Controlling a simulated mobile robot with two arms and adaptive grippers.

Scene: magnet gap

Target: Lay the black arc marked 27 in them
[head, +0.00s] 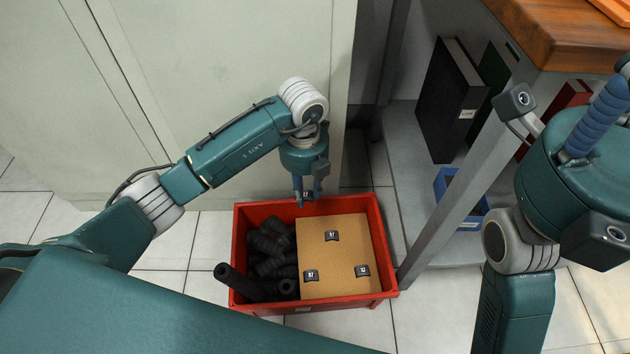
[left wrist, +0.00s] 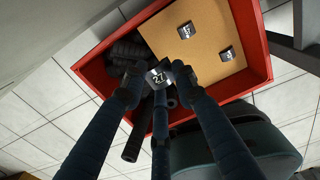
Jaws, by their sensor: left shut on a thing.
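My left gripper (head: 307,194) is shut on the black arc marked 27 (left wrist: 159,76), above the back part of the red crate (head: 384,240). In the left wrist view the fingers (left wrist: 160,84) close around the arc, and its number faces the camera. The arc is small and partly hidden by the fingers in the head view. Three other small black pieces with white numbers lie on the brown board (head: 335,265) in the crate: one at the back (head: 332,236), one at front left (head: 311,275), one at front right (head: 362,271). My right gripper (head: 602,112) is partly cut off at the right edge.
Black foam tubes (head: 268,250) fill the crate's left side, one sticking out over the front left. A metal shelf (head: 430,165) with binders (head: 452,100) and a blue bin (head: 462,212) stands right. A pale cabinet (head: 230,70) stands behind. A wooden worktop (head: 560,35) is upper right.

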